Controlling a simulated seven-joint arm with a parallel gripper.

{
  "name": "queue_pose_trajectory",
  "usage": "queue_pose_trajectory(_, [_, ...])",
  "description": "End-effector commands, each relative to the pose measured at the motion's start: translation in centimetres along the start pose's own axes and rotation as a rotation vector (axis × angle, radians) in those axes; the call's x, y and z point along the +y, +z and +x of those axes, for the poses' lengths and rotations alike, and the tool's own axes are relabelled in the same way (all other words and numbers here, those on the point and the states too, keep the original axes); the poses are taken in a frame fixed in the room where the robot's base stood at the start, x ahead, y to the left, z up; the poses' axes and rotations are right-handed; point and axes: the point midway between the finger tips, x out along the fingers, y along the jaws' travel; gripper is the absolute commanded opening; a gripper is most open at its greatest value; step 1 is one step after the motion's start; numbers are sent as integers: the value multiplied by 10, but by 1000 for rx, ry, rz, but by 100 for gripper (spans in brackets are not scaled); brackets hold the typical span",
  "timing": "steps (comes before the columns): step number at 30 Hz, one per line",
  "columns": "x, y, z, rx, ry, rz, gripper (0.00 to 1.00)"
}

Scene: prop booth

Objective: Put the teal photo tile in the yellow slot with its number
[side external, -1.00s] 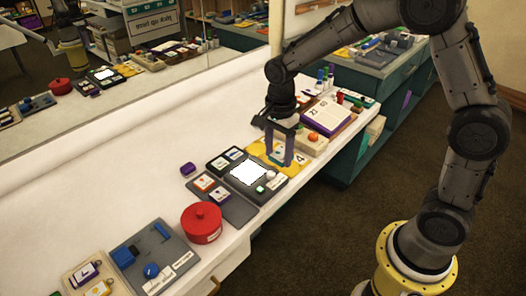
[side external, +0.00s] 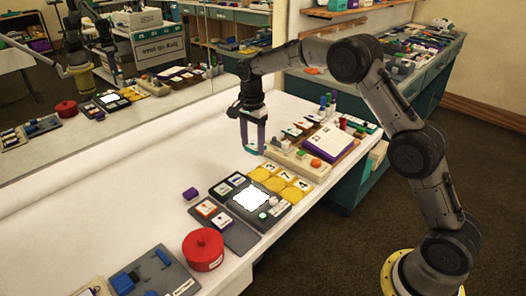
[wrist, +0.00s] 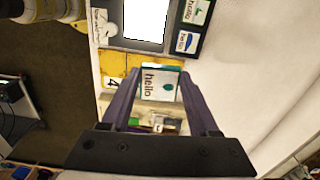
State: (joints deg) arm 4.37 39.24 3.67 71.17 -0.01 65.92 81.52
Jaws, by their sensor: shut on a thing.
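My gripper (side external: 253,148) is shut on the teal photo tile, held above the white bench behind the yellow slots. In the wrist view, the tile (wrist: 150,88) sits between my purple fingers (wrist: 160,95). Its white face shows "hello" and a teal drop, with a teal edge; I can read no number on it. The yellow slot tray (side external: 278,180) has round yellow areas and number cards 3, 7 and 4. In the wrist view the yellow tray (wrist: 113,63) shows the 4; the tile hides part of it.
A grey tray with a bright white panel (side external: 249,198) and photo cards adjoins the yellow slots. A red pot (side external: 203,250) stands nearer the front. A cream tray with an orange knob (side external: 315,163) and a calendar (side external: 327,140) are to the right. Bench space left of my gripper is clear.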

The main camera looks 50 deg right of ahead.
Motion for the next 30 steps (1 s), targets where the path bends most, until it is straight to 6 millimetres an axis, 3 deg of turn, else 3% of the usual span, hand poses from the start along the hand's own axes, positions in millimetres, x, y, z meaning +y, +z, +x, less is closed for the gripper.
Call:
queue_pose_trajectory(4, [-23,-24,27,0,1,25,0])
queue_pose_trajectory(10, [-32,-46,63,-1,3,60,0])
queue_pose_trajectory(30, [-27,-52,115,0,2,73,0])
